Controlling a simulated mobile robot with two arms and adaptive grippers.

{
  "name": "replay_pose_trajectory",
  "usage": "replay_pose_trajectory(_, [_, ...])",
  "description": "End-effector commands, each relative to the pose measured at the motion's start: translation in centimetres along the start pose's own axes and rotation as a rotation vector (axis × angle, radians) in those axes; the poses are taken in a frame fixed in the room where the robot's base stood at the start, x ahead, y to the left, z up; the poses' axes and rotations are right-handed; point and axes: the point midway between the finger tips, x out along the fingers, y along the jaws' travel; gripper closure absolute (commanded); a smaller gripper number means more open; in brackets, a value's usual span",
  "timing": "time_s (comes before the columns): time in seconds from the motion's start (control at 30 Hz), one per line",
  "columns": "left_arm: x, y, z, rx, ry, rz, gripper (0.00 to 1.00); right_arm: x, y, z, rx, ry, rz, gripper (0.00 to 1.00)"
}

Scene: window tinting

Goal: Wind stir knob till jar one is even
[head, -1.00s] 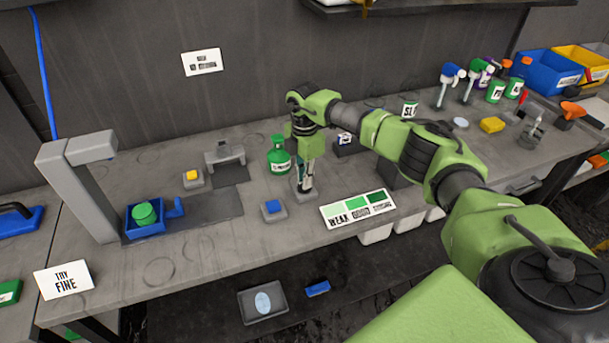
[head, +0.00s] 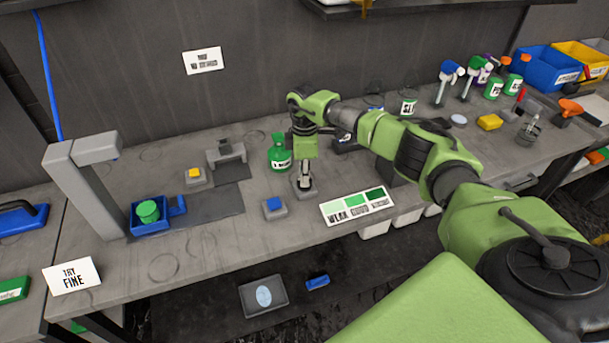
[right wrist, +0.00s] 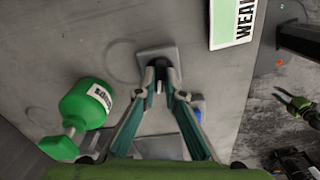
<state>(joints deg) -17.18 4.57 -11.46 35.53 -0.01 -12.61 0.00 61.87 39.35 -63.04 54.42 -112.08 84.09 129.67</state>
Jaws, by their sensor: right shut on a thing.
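My right gripper (head: 304,184) points down at a small grey block (head: 305,195) on the bench. In the right wrist view its fingertips (right wrist: 160,88) are shut on a small knob on top of that grey base (right wrist: 158,52); the fingers hide most of the knob. A green jar (head: 148,211) sits upright in a blue holder (head: 149,227) under a grey post at the left. Whether its contents are even cannot be told. My left gripper is not in view.
A green bottle (head: 279,160) stands close behind and left of my right gripper. A blue button block (head: 274,207) and a yellow button block (head: 193,175) lie left of it. A green shade card (head: 353,207) lies to the right.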

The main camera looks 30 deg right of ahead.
Motion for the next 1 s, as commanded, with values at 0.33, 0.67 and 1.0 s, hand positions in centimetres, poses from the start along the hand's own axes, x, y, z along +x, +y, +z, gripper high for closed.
replay_pose_trajectory(0.33, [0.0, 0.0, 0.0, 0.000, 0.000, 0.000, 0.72, -0.3, 0.3, 0.0, 0.002, 0.002, 0.008, 0.83])
replay_pose_trajectory(0.67, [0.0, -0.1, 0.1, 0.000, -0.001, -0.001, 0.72, -0.1, 0.1, 0.0, 0.000, 0.001, 0.003, 0.74])
replay_pose_trajectory(1.0, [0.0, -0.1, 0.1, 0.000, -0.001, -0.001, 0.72, -4.1, 0.2, 0.0, -0.001, 0.003, 0.007, 0.74])
